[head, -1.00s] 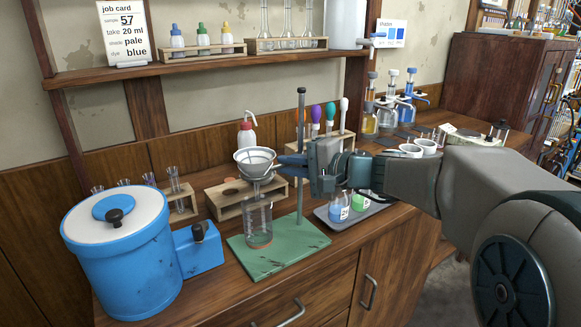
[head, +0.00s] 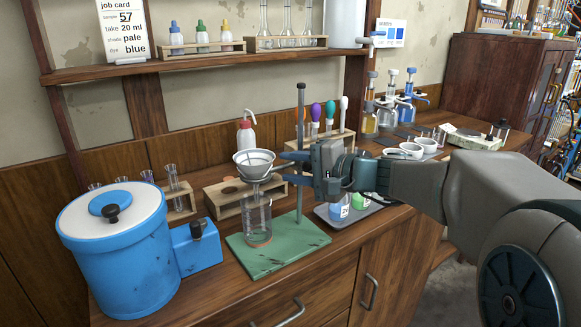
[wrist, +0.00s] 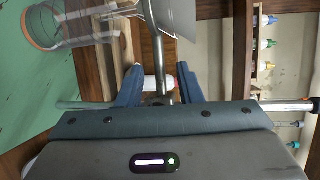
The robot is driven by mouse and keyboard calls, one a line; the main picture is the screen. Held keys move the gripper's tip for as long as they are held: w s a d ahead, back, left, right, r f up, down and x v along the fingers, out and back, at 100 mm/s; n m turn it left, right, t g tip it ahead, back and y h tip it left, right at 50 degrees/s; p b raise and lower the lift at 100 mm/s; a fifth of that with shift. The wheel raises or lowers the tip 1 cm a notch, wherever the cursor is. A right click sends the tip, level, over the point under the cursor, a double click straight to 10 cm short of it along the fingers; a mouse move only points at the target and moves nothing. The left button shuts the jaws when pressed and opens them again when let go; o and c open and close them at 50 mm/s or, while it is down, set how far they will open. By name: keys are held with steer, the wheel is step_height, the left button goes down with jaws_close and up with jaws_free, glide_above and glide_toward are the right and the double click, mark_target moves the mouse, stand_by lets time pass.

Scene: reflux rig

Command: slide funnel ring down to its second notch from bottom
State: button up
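The funnel (head: 254,163), pale and cone-shaped, sits in its ring on the upright rod (head: 300,118) of a green-based stand (head: 275,255). A clear glass vessel (head: 257,220) stands below it on the base. My gripper (head: 289,167) is at the rod, at about ring height, one finger above the other. In the wrist view my gripper (wrist: 159,86) is open, and the ring's grey arm (wrist: 158,55) runs between the fingers with gaps on both sides. The funnel's grey side (wrist: 180,18) shows at the top edge there. The rod's notches are too small to tell.
A wooden rack (head: 232,197) and a wash bottle (head: 245,138) stand behind the stand. A blue lidded tub (head: 120,265) is at left. A grey tray (head: 352,217) with small bottles lies right of the rod, under my arm. A shelf (head: 205,65) runs above.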

steer(key=v, duration=1.3)
steer(key=shift+r, duration=0.1)
steer(key=s+a+f+n+g+h+p, duration=0.35)
steer(key=s+g+h+p, duration=0.2)
steer(key=s+p, duration=0.45)
steer(key=s+d+n+h+p, duration=0.3)
steer(key=s+d+h+p, duration=0.3)
steer(key=h+p, duration=0.1)
steer(key=shift+s+d+f+n+h, duration=0.35)
steer(key=shift+d+f+h, duration=0.05)
steer(key=shift+h, duration=0.05)
steer(key=shift+o, duration=0.4)
steer(key=shift+a+g, duration=0.1)
steer(key=shift+g, duration=0.15)
stand_by(0.6)
